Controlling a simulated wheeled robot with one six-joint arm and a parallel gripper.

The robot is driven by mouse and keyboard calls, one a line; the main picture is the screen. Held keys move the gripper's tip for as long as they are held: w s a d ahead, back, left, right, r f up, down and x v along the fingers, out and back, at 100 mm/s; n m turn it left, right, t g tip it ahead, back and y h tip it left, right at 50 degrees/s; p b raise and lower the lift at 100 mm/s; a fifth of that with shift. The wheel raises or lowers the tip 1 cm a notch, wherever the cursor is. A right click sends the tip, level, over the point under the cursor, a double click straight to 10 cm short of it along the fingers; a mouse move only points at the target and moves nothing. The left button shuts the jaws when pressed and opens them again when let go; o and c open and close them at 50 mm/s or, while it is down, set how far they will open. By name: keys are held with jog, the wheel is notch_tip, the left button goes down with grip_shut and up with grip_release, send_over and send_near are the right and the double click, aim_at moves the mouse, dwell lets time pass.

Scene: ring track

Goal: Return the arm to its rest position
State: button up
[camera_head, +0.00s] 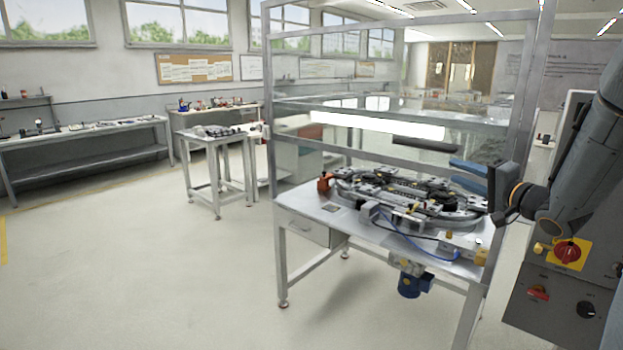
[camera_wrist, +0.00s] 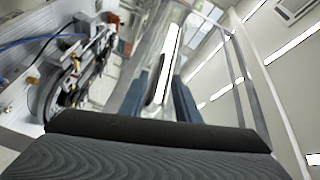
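My arm (camera_head: 590,150) comes in from the right edge of the head view, reaching left towards the ring track bench. My gripper (camera_head: 453,172) is in front of the bench's right part, above the track in the picture. Its two blue fingers stand apart with nothing held between them. In the wrist view the fingers (camera_wrist: 160,92) also show apart, with a dark bar seen in the gap beyond them. The ring track (camera_head: 410,195) lies on the metal bench top. In the wrist view it shows at the left (camera_wrist: 75,75).
A metal frame (camera_head: 272,120) with clear panels rises around the bench. A dark bar handle (camera_head: 425,144) shows on the panel near my gripper. A grey control box (camera_head: 555,300) with a red knob is below my arm. Open floor (camera_head: 150,270) lies at the left.

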jog(key=s+a+f+n+g+h, duration=0.2)
jog(key=s+a+f+g+h, duration=0.15)
jog(key=f, duration=0.25)
jog(key=s+a+f+n+g+h, duration=0.2)
jog(key=s+a+f+g+h, duration=0.15)
jog(key=f, duration=0.25)
jog(key=s+a+f+n+g, duration=0.2)
jog(key=s+a+f, duration=0.1)
jog(key=s, duration=0.5)
jog(key=s+a+f+n+g, duration=0.2)
jog(key=s+a, duration=0.3)
jog(key=s, duration=0.3)
jog(key=s+a+f+n+g+b, duration=0.1)
jog(key=s+a+f+n+g, duration=0.1)
jog(key=s, duration=0.6)
jog(key=a+f+g, duration=0.1)
jog(key=a+g, duration=0.1)
jog(key=shift+s+a+f+y, duration=0.3)
jog(key=shift+f, duration=0.05)
